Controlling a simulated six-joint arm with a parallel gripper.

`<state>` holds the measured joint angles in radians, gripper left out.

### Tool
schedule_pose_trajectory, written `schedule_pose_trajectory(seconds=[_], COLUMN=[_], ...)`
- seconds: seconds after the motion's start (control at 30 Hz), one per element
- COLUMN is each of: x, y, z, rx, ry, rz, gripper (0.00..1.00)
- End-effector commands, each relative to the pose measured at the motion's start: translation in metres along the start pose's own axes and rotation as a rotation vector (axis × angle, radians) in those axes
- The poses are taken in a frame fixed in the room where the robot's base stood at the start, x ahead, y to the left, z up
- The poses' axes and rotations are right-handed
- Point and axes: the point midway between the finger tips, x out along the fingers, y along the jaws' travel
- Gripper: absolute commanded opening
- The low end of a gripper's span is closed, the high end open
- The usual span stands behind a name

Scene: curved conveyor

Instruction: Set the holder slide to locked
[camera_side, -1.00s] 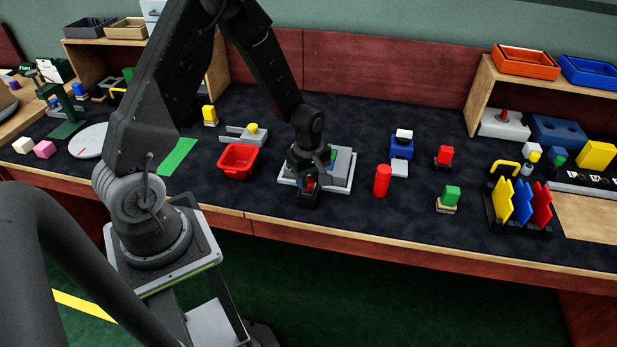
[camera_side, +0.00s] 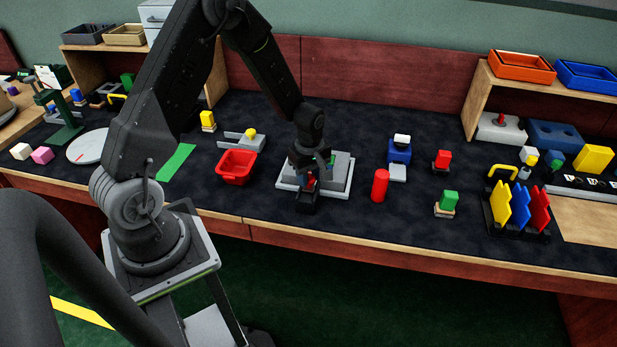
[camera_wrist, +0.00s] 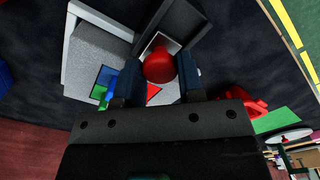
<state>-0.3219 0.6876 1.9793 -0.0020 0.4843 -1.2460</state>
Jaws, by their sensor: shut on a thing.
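The holder is a grey block on a pale base (camera_side: 344,190), near the middle of the table in the side view. In the wrist view its grey body (camera_wrist: 98,48) is at upper left, with a dark grey bar (camera_wrist: 172,22) beside it. A round red knob (camera_wrist: 158,66) sits between my two dark blue fingers. My gripper (camera_wrist: 160,78) is shut on this knob; it also shows low over the holder's front in the side view (camera_side: 308,184). Blue and green patches (camera_wrist: 105,78) and a red mark (camera_wrist: 153,92) are partly covered by my fingers. The slide's exact position is unclear.
A red bin (camera_side: 237,167) stands left of the holder, and a red cylinder (camera_side: 380,186) stands close on its right. A blue block with a white top (camera_side: 400,149) is farther back. A rack of coloured plates (camera_side: 517,208) stands at right. Dark table is clear behind the holder.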

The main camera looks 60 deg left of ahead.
Motion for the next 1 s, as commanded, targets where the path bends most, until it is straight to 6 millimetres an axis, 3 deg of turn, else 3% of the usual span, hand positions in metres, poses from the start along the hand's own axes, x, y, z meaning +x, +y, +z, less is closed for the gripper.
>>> schedule_pose_trajectory(seconds=[0.07,0.1,0.33,0.67,0.77,1.0], x=[0.000,0.000,0.000,-0.005,-0.017,-0.069], y=[0.004,0.004,0.003,0.003,0.003,0.003], z=[-0.004,-0.004,-0.003,-0.003,-0.003,-0.003], rx=[-0.003,-0.003,-0.002,-0.001,-0.001,-0.002], ry=[0.007,0.007,0.006,0.005,0.006,0.007], rz=[0.016,0.017,0.014,0.012,0.014,0.018], gripper=[0.00,0.38,0.60,0.61,0.61,0.61])
